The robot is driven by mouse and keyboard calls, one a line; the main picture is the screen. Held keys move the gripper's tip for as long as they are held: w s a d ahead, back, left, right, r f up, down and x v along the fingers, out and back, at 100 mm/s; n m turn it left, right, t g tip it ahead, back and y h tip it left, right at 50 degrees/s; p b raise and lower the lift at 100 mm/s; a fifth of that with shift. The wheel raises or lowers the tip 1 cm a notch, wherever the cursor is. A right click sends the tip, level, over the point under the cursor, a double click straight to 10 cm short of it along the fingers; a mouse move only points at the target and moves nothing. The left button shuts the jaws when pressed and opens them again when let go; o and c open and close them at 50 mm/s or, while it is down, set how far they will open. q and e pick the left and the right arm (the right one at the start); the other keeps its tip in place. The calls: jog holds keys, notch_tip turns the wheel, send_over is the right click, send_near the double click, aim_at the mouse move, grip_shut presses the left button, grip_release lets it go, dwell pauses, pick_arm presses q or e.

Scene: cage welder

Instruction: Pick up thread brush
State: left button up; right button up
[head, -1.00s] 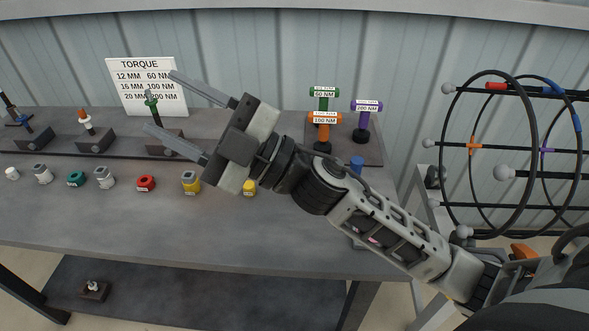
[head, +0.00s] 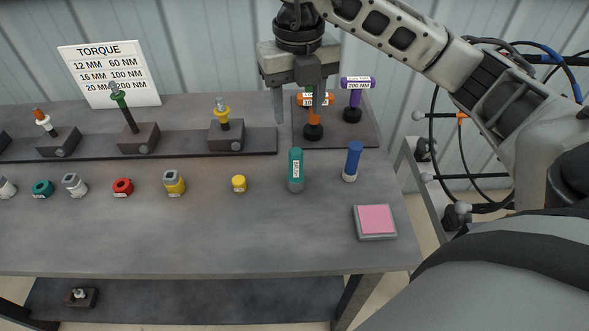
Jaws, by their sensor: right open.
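A teal upright cylinder (head: 296,168) with a white label and a grey lower end stands on the table. A blue upright cylinder (head: 353,160) with a pale lower end stands to its right. The label is too small to read, so I cannot tell for certain which is the thread brush. My right gripper (head: 297,112) points down, open and empty, above and behind the teal cylinder. It partly hides the orange torque tool behind it. My left gripper is not in view.
Orange (head: 314,122) and purple (head: 355,98) torque tools stand on a dark plate at the back right. A pink-topped pad (head: 375,221) lies front right. Coloured sockets line the table to the left, before a rail of fixtures (head: 226,136). The front middle is clear.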

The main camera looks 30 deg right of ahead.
aim_at(296, 151)
notch_tip(296, 151, down, 12)
jog(key=shift+a+r+p, duration=0.1)
jog(key=shift+a+p, duration=0.05)
jog(key=shift+p, duration=0.55)
grip_shut()
